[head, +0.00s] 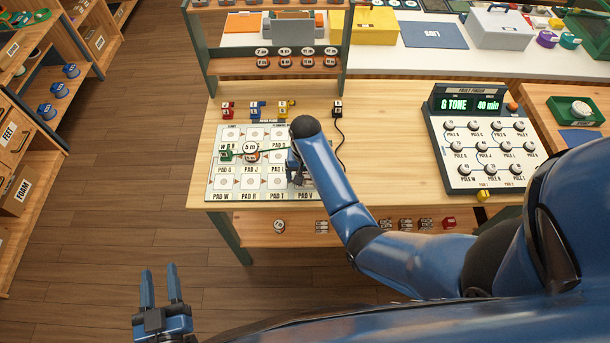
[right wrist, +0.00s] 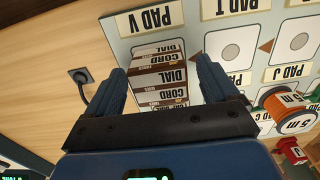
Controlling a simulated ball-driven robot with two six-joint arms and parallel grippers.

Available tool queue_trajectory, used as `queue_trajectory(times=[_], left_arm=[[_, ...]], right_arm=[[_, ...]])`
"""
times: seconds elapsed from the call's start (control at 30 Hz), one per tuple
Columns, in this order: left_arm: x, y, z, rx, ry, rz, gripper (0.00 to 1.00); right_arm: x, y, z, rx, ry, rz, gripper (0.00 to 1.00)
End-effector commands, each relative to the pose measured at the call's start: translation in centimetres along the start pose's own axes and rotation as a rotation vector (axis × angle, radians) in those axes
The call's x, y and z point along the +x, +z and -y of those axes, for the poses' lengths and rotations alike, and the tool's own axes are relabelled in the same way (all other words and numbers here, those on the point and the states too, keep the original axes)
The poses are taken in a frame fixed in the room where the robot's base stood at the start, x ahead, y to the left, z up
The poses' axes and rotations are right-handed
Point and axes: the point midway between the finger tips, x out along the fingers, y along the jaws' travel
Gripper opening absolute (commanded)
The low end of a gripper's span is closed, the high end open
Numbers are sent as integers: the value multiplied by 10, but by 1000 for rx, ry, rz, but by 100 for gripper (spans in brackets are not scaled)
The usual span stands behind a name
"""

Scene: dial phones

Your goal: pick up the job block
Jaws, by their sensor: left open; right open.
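A brown-and-white block (right wrist: 160,72) labelled CORD and DIAL, in stacked layers, stands on the white pad board at PAD V in the right wrist view. I take it for the job block. My right gripper (right wrist: 160,85) is open, with a finger on either side of the block; I cannot tell whether they touch it. In the head view my right gripper (head: 296,170) is over the board's right part, and my arm mostly hides the block. My left gripper (head: 162,285) is open and empty, over the floor left of the table.
The pad board (head: 214,188) also carries an orange spool marked 5 m (head: 250,152) and a green piece (head: 225,154). A fault finder panel (head: 478,150) stands at the table's right. Small coloured blocks (head: 257,108) lie behind the board. A black cord (head: 341,140) is right of it.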

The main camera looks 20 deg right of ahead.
Motion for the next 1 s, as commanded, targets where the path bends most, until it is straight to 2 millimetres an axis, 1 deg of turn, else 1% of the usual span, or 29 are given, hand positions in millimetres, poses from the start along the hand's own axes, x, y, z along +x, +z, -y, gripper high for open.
queue_trajectory(times=[0.1, 0.27, 0.37, 0.6, 0.67, 1.0], left_arm=[[0, 0, 0, 0, 0, 0, 43], [0, 0, 0, 0, 0, 0, 43], [0, 0, 0, 0, 0, 0, 43], [0, 0, 0, 0, 0, 0, 43], [0, 0, 0, 0, 0, 0, 43], [0, 0, 0, 0, 0, 0, 43]], right_arm=[[4, 0, 0, 0, 0, 1, 87], [4, 0, 0, 1, 0, 1, 87], [4, 0, 0, 1, 0, 1, 75], [3, 0, 0, 1, 0, 0, 38], [3, 0, 0, 1, 0, 0, 30], [1, 0, 0, 1, 0, -1, 30]])
